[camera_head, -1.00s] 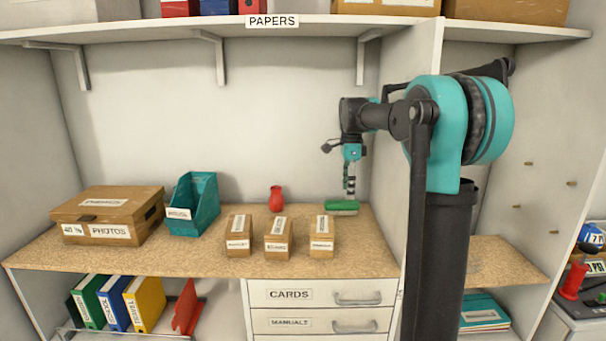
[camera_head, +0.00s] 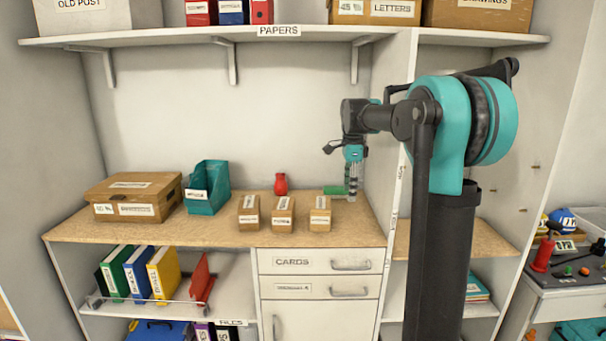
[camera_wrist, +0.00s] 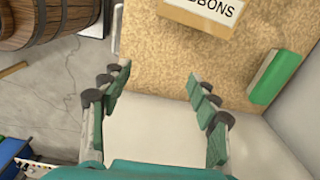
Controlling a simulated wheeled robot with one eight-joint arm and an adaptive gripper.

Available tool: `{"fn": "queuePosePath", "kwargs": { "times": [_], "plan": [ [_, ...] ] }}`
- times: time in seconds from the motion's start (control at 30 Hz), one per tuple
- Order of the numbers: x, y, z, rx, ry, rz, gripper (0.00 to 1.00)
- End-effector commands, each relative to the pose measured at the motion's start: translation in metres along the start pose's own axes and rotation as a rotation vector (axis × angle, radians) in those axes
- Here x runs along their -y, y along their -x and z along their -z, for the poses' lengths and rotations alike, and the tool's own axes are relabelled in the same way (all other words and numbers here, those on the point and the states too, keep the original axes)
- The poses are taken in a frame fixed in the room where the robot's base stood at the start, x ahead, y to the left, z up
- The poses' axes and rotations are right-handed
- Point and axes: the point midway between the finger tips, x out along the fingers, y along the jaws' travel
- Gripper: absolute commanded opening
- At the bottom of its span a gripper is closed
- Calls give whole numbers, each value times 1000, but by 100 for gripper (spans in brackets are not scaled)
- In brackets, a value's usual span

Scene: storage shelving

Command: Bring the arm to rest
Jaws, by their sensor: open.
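My gripper (camera_head: 352,183) hangs pointing down near the right end of the wooden counter (camera_head: 150,231), in front of the right partition. In the wrist view my gripper (camera_wrist: 160,85) is open, its two fingers wide apart with nothing between them. A green block-like item (camera_head: 335,190) lies on the counter just left of my gripper in the head view; it also shows at the right of the wrist view (camera_wrist: 275,77). The cardboard box (camera_wrist: 200,15) with a label ending in "BBONS" is at the top of the wrist view, apart from the fingers.
Three small boxes (camera_head: 283,222) stand mid-counter, with a red vase-like item (camera_head: 281,184) behind. A teal holder (camera_head: 207,200) and a PHOTOS box (camera_head: 133,189) are at left. The PAPERS shelf (camera_head: 200,37) runs above. A barrel (camera_wrist: 60,20) shows in the wrist view.

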Motion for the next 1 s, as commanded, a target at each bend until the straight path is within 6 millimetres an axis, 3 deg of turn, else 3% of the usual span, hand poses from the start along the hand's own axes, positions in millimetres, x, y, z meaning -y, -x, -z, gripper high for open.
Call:
{"fn": "queuePosePath", "kwargs": {
  "times": [0.37,0.67,0.83,1.0],
  "plan": [
    [-21,-19,5,0,133,32,61],
    [-58,-52,12,-11,353,83,61],
    [-97,-85,18,-33,566,133,61],
    [-157,-134,26,-85,864,196,61]
  ]
}}
